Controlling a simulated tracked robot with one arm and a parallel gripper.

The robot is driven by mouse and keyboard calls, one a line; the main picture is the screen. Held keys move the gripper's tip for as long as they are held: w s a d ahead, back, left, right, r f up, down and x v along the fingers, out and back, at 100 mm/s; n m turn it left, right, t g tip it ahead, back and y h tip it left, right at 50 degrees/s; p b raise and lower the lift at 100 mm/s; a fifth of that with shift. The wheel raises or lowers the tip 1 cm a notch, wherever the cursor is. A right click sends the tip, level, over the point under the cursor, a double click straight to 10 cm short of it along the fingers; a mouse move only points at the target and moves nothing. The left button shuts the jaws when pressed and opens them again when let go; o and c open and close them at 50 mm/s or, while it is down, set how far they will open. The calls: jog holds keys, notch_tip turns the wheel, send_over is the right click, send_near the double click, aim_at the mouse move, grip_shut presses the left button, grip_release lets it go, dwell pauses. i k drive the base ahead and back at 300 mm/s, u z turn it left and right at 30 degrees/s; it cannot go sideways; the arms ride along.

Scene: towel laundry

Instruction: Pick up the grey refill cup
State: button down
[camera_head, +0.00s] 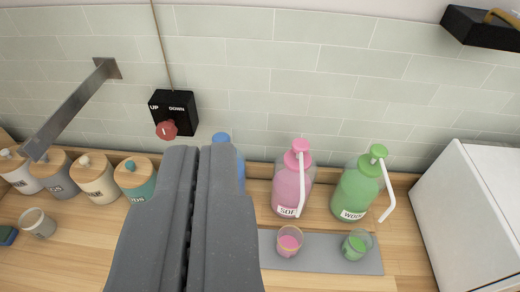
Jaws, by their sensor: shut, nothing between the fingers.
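A small grey cup (38,223) stands upright on the wooden counter at the far left, in front of the lidded jars. My gripper (201,150) is in the lower middle of the picture, its two dark grey fingers pressed together with nothing between them. It is well to the right of the grey cup and apart from it. The fingers hide part of a blue bottle (222,137) and the counter behind them.
Several wooden-lidded jars (97,185) line the back left. A pink bottle (291,187) and green bottle (357,188) stand behind a grey tray (318,264) holding small cups. A white box (470,215) is at right. A metal bar (72,107) juts from the wall.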

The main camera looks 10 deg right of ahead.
aim_at(359, 242)
jog(key=z, duration=0.9)
jog(key=k, duration=0.95)
